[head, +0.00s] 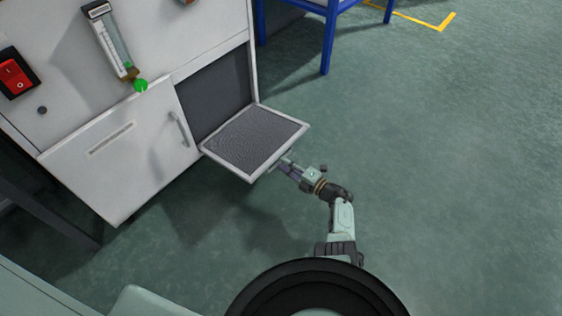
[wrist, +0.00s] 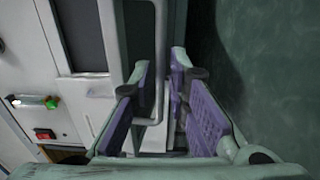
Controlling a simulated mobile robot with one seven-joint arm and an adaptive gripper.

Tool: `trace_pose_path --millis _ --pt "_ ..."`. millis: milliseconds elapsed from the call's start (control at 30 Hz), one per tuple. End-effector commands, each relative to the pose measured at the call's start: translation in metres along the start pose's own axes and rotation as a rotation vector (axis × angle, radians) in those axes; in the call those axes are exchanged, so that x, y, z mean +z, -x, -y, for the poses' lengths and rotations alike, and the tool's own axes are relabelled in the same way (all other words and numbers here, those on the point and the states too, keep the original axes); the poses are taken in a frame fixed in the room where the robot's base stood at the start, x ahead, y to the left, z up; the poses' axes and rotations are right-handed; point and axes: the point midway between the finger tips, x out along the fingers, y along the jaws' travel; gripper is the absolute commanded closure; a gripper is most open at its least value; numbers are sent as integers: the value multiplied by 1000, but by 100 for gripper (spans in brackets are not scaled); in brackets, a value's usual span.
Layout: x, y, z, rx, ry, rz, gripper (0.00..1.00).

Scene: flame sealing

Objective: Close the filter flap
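The filter flap (head: 254,139) is a light-framed panel with a grey mesh face. In the head view it is folded down, about level, out from a dark opening (head: 215,92) in the white cabinet. My gripper (head: 281,166) is at the flap's outer edge, low on its right side. In the wrist view a pale bar handle (wrist: 160,60) runs between the two purple-padded fingers of my gripper (wrist: 161,66). The fingers stand apart around the bar, and gaps seem to show beside it. The handle is mostly hidden in the head view.
The white cabinet (head: 75,160) has a closed panel with a handle (head: 179,128) left of the opening. A red switch (head: 15,75) and a flow meter (head: 110,40) are above. A blue-legged table (head: 328,40) stands behind. The green floor to the right is clear.

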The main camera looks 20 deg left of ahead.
Motion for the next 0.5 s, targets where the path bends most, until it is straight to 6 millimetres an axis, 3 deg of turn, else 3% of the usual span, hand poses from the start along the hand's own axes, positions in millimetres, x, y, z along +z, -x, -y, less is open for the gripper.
trace_pose_path --millis 200,500 --pt "0 -23 1 0 0 -1 84" --pt "0 -26 0 1 0 1 84"
